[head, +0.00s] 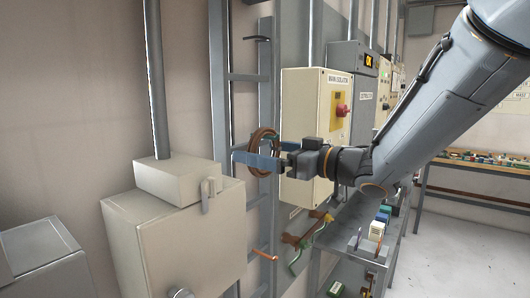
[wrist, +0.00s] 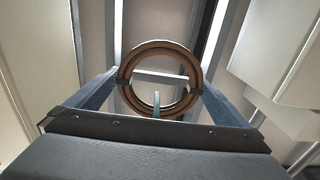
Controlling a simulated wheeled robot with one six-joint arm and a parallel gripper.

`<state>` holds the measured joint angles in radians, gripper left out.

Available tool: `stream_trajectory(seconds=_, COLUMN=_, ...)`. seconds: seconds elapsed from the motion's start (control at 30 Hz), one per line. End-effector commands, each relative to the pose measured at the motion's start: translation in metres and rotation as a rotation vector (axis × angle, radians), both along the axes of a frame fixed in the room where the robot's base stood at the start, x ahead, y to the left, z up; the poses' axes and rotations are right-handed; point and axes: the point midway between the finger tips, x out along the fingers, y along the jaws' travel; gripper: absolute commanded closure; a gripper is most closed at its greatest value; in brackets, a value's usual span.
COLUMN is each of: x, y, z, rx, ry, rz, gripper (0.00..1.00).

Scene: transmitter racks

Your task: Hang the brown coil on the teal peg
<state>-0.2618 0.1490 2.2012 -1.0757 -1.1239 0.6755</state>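The brown coil (head: 264,136) is a ring held upright between the blue fingers of my gripper (head: 258,154), in front of the grey wall frame. In the wrist view the coil (wrist: 160,47) is gripped at its left and right sides by the fingers. A teal peg (wrist: 156,104) shows through the lower part of the ring's opening. I cannot tell whether its tip is inside the ring or still behind it. In the head view the teal peg is not clearly visible behind the coil and fingers.
A beige box (head: 175,240) stands at left, and the main isolator cabinet (head: 308,125) is close at right of my gripper.

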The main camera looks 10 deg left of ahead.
Motion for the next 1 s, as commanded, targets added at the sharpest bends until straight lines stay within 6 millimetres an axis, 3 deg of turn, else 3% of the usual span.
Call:
stream_trajectory(seconds=0.23, x=-0.003, y=-0.010, z=-0.001, rx=0.001, ry=-0.001, rz=-0.003, gripper=0.00)
stream_trajectory(seconds=0.53, x=-0.021, y=-0.054, z=-0.001, rx=0.000, ry=-0.001, rz=-0.004, gripper=0.00)
stream_trajectory(seconds=0.73, x=-0.027, y=-0.071, z=-0.001, rx=-0.001, ry=-0.001, rz=-0.010, gripper=0.00)
stream_trajectory(seconds=0.87, x=-0.008, y=-0.088, z=-0.014, rx=-0.031, ry=0.013, rz=-0.113, gripper=0.00)
stream_trajectory(seconds=1.0, x=0.035, y=-0.135, z=-0.056, rx=-0.130, ry=0.074, rz=-0.378, gripper=0.00)
